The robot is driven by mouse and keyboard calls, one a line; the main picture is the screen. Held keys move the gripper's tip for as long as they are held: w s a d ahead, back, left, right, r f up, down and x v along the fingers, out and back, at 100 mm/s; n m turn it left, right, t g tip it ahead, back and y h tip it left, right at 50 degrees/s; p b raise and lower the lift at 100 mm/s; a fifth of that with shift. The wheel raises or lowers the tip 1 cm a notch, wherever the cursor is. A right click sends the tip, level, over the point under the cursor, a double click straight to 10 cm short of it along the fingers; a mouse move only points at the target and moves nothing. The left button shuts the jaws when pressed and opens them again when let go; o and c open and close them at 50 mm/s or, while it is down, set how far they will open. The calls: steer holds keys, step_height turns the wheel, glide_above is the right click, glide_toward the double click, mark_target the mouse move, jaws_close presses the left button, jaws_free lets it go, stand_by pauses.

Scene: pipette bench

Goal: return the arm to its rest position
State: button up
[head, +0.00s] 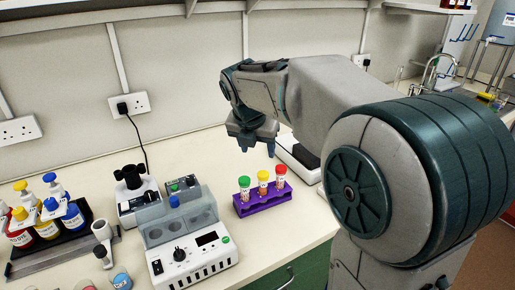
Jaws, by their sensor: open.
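My arm reaches in from the right in the head view and bends over the bench (215,165). My gripper (257,149) points down above the back of the bench, behind a purple rack (262,200). Its fingers are apart, and I see nothing held between them. The rack holds three tubes with a green cap (244,181), a yellow cap (263,175) and a red cap (281,169). The gripper is clear of the tubes.
A grey device with round wells and a display (190,245) stands left of the rack. Pump bottles (45,217) stand on a dark tray at far left. A pale flat device (297,158) sits partly behind my arm. A sink tap (433,68) is at the far right.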

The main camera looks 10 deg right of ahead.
steer(key=s+d+f+m+y, duration=0.1)
steer(key=s+f+m, duration=0.3)
steer(key=s+m, duration=0.7)
steer(key=s+d+f+m+y, duration=0.1)
steer(key=s+f+m, duration=0.4)
steer(key=s+m, duration=0.7)
steer(key=shift+s+d+f+m+g, duration=0.15)
steer(key=shift+d+m+g, duration=0.25)
steer(key=shift+m, duration=3)
